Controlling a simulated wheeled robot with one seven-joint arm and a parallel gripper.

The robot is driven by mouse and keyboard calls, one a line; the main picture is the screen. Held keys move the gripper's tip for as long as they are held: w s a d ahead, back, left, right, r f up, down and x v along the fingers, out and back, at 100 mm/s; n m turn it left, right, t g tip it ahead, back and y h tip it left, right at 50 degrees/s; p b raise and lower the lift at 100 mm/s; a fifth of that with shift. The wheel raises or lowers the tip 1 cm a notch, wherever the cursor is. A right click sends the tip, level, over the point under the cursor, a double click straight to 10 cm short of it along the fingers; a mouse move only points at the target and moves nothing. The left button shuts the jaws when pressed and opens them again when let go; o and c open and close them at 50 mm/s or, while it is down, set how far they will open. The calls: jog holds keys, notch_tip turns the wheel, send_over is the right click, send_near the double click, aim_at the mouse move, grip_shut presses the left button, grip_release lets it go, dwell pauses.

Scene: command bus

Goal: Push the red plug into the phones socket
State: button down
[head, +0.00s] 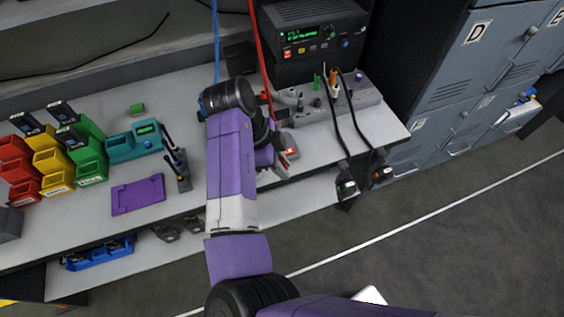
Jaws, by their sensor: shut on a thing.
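My gripper (266,157) is at the front edge of the bench, mostly hidden behind my own purple forearm and black wrist. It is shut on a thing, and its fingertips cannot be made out. A red cable (259,52) hangs from above and runs down behind my wrist toward the gripper. The red plug at its end is not clearly visible. A small grey box with a lit red light (290,152) is just right of the gripper. I cannot read any phones label, so I cannot tell which socket it is or whether the plug touches it.
A grey socket panel (366,95) holds green and orange plugs. Black cables run to boxes at the bench edge. A black radio unit (314,36) stands behind. Coloured bins (51,162), a teal meter (134,141) and a purple tray (138,195) are left. Lockers (470,90) stand right.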

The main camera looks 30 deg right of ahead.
jog(key=n+t, duration=0.1)
jog(key=n, duration=0.1)
jog(key=f+n, duration=0.1)
jog(key=n, duration=0.1)
jog(key=s+f+n+t, duration=0.1)
jog(key=n, duration=0.1)
jog(key=shift+f+n+t+h, duration=0.15)
jog(key=shift+n+t+h, duration=0.15)
jog(key=shift+n+h, duration=0.1)
notch_tip(320, 180, down, 6)
jog(key=s+a+n+t+y, duration=0.1)
jog(key=n+t+y, duration=0.3)
jog(key=n, duration=1.3)
jog(key=shift+s+n+t+y, duration=0.3)
jog(key=shift+s+n, duration=0.05)
jog(key=shift+n, duration=0.05)
jog(key=shift+a, duration=0.1)
